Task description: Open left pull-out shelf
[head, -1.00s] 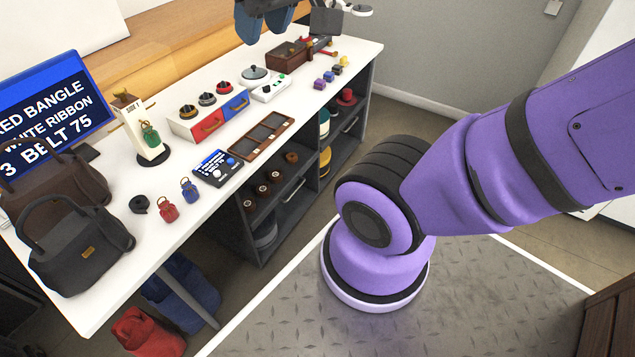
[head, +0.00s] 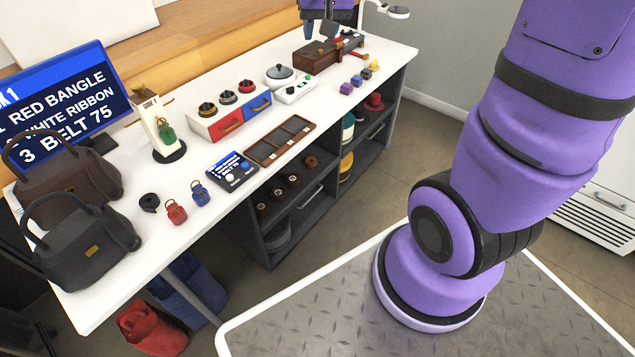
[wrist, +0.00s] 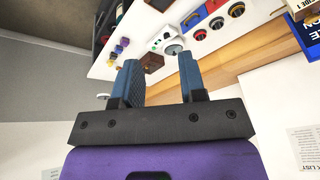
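The left pull-out shelf (head: 300,203) is in the dark cabinet under the white table, in the left bay. Several brown rolls lie along it, and a pale bar handle (head: 310,196) runs on its front edge. It looks pushed in, level with the cabinet front. My gripper (head: 331,27) shows only in part at the top of the head view, above the far end of the table, well away from the shelf. In the wrist view my gripper (wrist: 163,82) has its two blue fingers apart with nothing between them. The shelf is not seen there.
A right bay with another handled shelf (head: 374,131) stands beside it. The white table (head: 215,225) overhangs, carrying bags, a drawer box (head: 232,120), a tray (head: 280,140) and a wooden box (head: 318,58). Red (head: 150,325) and blue bags lie below at left. Floor before the cabinet is open.

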